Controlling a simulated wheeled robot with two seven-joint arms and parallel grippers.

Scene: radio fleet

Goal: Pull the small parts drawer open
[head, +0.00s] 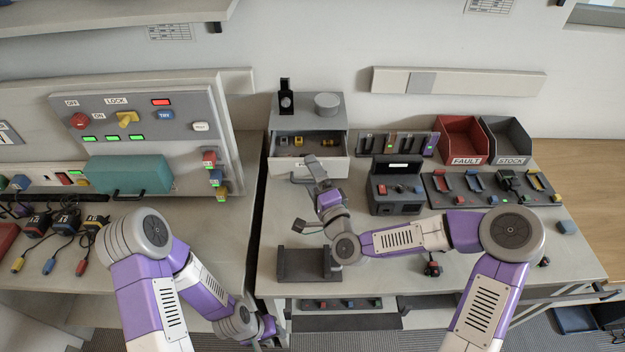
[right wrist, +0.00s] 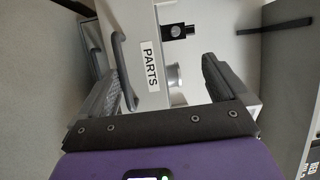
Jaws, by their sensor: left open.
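The small parts drawer (head: 325,167) is in a grey cabinet (head: 308,122) at the back of the right bench. It stands open, with several small parts visible inside. Its front, labelled PARTS (right wrist: 151,66), faces the right wrist camera. The dark bar handle (right wrist: 119,62) shows close beside the left finger in that view; I cannot tell whether they touch. My right gripper (head: 311,163) is at the drawer front, its fingers apart in the right wrist view (right wrist: 172,88), holding nothing visible. My left gripper (head: 268,338) is open, low near the gap between the benches.
A black item (head: 286,97) and a round grey one (head: 327,103) stand on the cabinet. A dark tester (head: 395,186) stands right of my right gripper, with red (head: 463,138) and grey (head: 506,141) bins behind.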

